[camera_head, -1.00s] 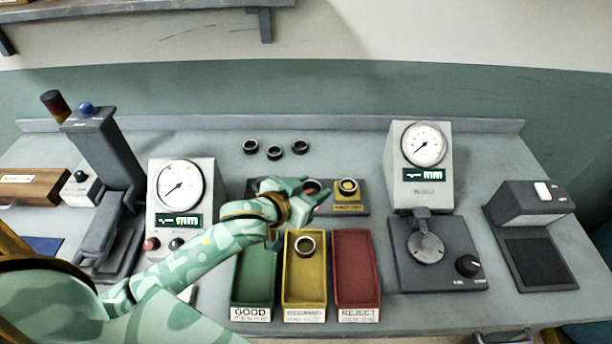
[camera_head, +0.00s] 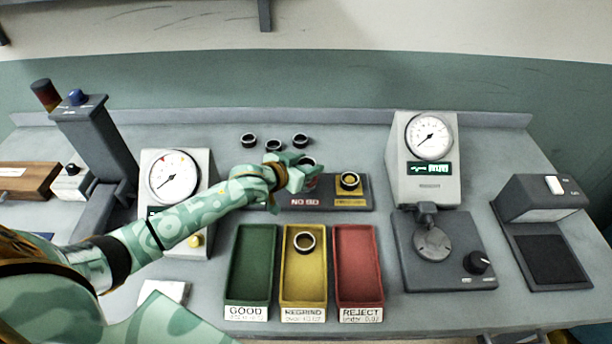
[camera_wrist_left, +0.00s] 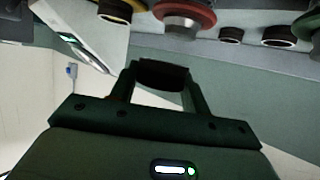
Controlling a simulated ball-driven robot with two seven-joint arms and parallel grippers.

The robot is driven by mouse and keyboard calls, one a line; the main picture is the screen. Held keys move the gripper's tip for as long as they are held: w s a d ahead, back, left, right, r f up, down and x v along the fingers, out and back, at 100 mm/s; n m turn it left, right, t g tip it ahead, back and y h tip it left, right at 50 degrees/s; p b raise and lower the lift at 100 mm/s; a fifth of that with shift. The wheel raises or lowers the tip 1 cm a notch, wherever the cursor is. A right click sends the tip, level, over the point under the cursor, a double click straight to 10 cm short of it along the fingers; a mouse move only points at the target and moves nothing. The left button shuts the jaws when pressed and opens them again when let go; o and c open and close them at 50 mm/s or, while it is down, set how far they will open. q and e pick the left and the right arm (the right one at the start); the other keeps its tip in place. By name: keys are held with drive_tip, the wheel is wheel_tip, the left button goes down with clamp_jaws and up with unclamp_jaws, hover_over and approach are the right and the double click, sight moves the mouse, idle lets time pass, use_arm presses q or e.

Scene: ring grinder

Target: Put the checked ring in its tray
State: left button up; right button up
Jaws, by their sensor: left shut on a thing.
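My left gripper (camera_head: 300,172) is over the back of the gauge block, by the red NO GO gauge (camera_head: 311,184). It is shut on a dark ring (camera_head: 307,161), which also shows between the fingers in the left wrist view (camera_wrist_left: 162,75). I cannot tell whether this ring touches the gauge. The green GOOD tray (camera_head: 250,299) is empty, the yellow REGRIND tray (camera_head: 303,293) holds one ring (camera_head: 304,242), and the red REJECT tray (camera_head: 358,292) is empty. My right gripper is out of view.
Several dark rings (camera_head: 274,145) stand at the back of the bench. A yellow gauge (camera_head: 349,182) is to the right on the gauge block (camera_head: 366,203). Dial machines stand at left (camera_head: 201,171) and right (camera_head: 437,172). A grey lamp box (camera_head: 541,204) is at the far right.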

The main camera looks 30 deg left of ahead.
use_arm(q)
drive_tip(key=f, duration=0.1)
drive_tip(key=w+f, duration=0.1)
drive_tip(key=f, duration=0.2)
drive_tip(key=shift+w+a+b, duration=0.2)
drive_tip(key=shift+a+b, duration=0.2)
drive_tip(key=shift+s+f, duration=0.1)
drive_tip(key=shift+f, duration=0.05)
drive_tip(key=o, duration=1.1)
